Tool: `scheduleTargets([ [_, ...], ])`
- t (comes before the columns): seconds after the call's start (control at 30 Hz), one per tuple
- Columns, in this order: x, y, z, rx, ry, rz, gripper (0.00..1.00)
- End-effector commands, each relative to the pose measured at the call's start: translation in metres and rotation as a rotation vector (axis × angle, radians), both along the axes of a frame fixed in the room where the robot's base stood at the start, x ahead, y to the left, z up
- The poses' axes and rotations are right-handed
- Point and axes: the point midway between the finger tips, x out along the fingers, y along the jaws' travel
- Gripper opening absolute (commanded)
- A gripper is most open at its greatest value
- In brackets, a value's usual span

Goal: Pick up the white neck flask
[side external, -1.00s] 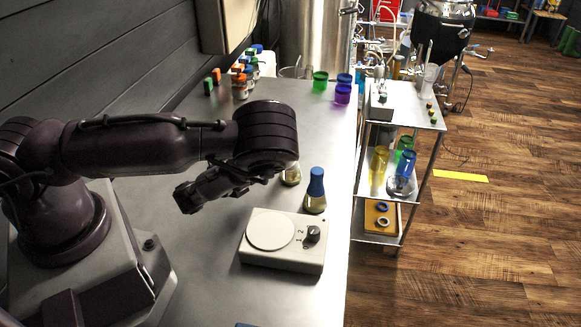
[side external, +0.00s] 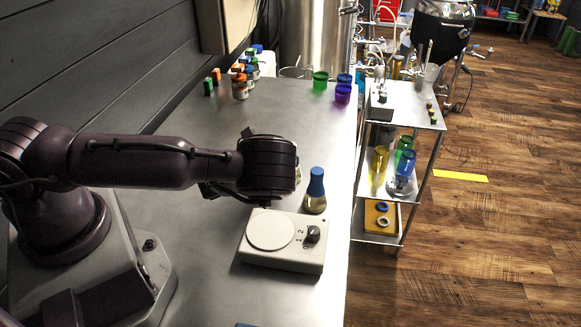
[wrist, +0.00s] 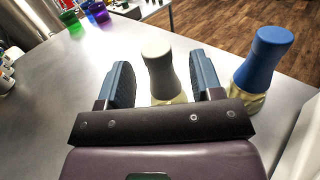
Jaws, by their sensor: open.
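The white neck flask (wrist: 159,68) stands upright on the bench in the wrist view, its pale neck between my open fingers; its base is partly hidden by my gripper. My gripper (wrist: 160,84) is open, with a dark blue finger on each side of the flask and a visible gap to each. In the side external view my wrist hides nearly all of this flask, and the fingertips are hard to make out. A blue neck flask (side external: 315,190) stands upright just to the right, and it also shows in the wrist view (wrist: 263,60), close to my right finger.
A white stirrer plate with a knob (side external: 284,240) sits in front of the flasks. Green (side external: 320,81) and purple (side external: 342,94) containers stand at the far end of the bench (side external: 215,130). Small capped bottles (side external: 240,86) stand at the back left. A shelved cart (side external: 400,120) stands right.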

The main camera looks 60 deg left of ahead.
Motion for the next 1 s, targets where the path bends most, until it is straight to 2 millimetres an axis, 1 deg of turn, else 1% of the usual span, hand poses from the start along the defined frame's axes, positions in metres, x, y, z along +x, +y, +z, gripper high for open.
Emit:
scheduleTargets([
  [0.1,0.019,0.001,0.005,-0.004,-0.005,0.000,0.60],
  [0.23,0.037,0.001,0.006,-0.003,-0.003,0.000,0.60],
  [0.37,0.044,0.001,0.005,-0.001,-0.002,0.001,0.60],
  [0.57,0.044,0.001,0.005,-0.001,-0.001,0.001,0.60],
  [0.6,0.044,0.001,0.005,-0.001,-0.001,0.001,0.50],
  [0.67,0.044,0.001,0.005,-0.001,-0.001,0.001,0.37],
  [0.7,0.044,0.001,0.005,-0.001,-0.001,0.001,0.27],
  [0.77,0.044,0.001,0.005,-0.001,-0.001,0.001,0.14],
  [0.8,0.044,0.001,0.005,-0.001,-0.001,0.001,0.04],
  [0.83,0.044,0.001,0.005,-0.001,-0.001,0.001,0.00],
  [1.0,0.044,0.001,0.005,-0.001,-0.002,0.001,0.00],
])
